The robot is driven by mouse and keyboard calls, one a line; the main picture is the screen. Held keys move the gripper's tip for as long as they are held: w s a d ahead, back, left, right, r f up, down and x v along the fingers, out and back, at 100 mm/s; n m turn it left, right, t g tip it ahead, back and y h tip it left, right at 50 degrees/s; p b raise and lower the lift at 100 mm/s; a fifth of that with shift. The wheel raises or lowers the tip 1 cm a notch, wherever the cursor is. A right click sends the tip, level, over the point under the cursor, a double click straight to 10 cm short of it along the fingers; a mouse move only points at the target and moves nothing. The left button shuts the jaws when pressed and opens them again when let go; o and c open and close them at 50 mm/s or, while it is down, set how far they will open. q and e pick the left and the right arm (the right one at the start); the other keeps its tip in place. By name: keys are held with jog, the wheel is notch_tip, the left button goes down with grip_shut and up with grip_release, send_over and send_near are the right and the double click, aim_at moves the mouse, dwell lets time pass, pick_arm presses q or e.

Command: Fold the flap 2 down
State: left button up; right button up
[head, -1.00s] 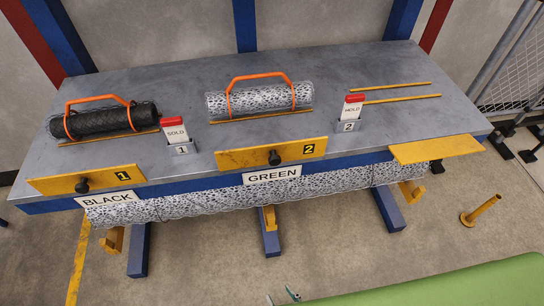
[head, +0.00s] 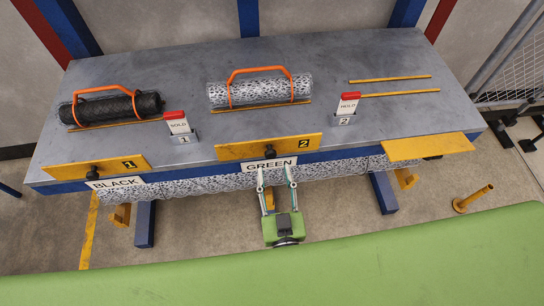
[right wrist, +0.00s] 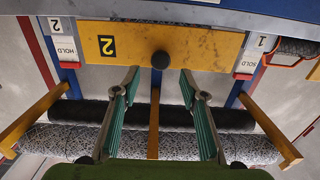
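Flap 2 is the yellow panel (head: 235,151) marked 2, standing raised along the front edge of the table, above the GREEN label (head: 270,164). It has a black knob (head: 270,151), which shows at the middle of the flap in the right wrist view (right wrist: 161,60). My right gripper (head: 276,178) is just in front of and below the flap. Its two fingers are spread apart and empty, with the knob lying between and beyond the fingertips (right wrist: 160,82) in the right wrist view. The gripper appears apart from the flap. My left gripper is not in view.
Flap 1 (head: 70,170) stands at the left front edge; another yellow plate (head: 430,147) lies flat at the right. Rolls (head: 110,107) (head: 245,91) with orange handles and two card signs (head: 178,122) (head: 347,106) sit on the table (head: 330,65). Mesh rolls hang underneath.

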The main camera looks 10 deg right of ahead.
aim_at(271, 156)
jog(key=w, duration=0.5)
jog(key=shift+p, duration=0.4)
jog(key=shift+f, duration=0.1)
grip_shut()
